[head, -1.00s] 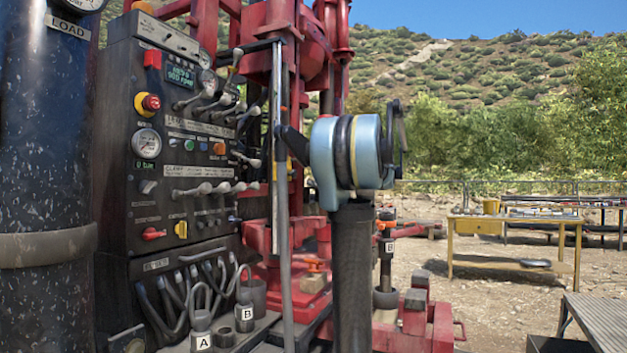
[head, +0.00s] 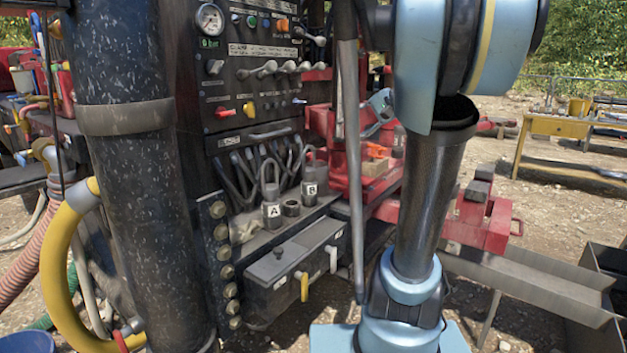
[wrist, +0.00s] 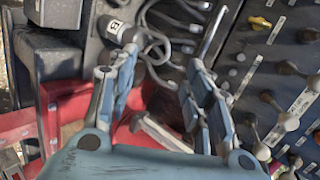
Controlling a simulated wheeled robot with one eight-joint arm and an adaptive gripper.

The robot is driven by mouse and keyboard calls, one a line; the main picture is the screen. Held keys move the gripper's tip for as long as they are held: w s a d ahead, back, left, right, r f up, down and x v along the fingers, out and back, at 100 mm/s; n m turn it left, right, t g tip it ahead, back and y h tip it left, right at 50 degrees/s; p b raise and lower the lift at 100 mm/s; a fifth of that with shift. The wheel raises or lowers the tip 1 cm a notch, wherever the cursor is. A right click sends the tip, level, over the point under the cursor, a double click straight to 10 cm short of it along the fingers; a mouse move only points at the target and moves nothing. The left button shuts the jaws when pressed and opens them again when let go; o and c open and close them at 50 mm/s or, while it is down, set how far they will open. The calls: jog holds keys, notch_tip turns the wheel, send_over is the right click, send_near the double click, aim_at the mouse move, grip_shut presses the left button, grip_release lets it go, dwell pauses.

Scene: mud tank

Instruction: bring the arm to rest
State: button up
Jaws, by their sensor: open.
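My arm's light blue joint and dark link stand large at the right of the middle in the head view. My gripper (wrist: 160,78) shows in the wrist view with its two blue fingers apart and nothing between them. A small blue part of it (head: 380,108) shows in the head view behind a metal bar, in front of the red frame. In the wrist view a connector marked B (wrist: 117,32) and grey hoses (wrist: 160,45) lie beyond the fingertips. The gap to them cannot be told.
The black control panel (head: 238,130) with levers stands left of my arm. Connector A (head: 272,212) and a grey box (head: 292,275) are below it. The red frame (head: 485,222) and a metal trough (head: 525,275) lie right. A yellow table (head: 560,130) stands further off on open ground.

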jog(key=s+d+f+n+g+h, duration=0.1)
jog(key=s+d+f+n+h, duration=0.1)
jog(key=s+f, duration=0.6)
jog(key=s+d+f+n+g+h, duration=0.1)
jog(key=s+f+h, duration=0.3)
jog(key=s+f, duration=0.4)
jog(key=s+d+f+n+h, duration=0.2)
jog(key=s+f, duration=0.5)
jog(key=f, duration=0.7)
jog(key=shift+s+d+f+n+g+h, duration=0.3)
jog(key=shift+s+d+g+h, duration=0.1)
jog(key=shift+d+h, duration=0.45)
jog(key=shift+w+f, duration=0.2)
jog(key=shift+w, duration=0.25)
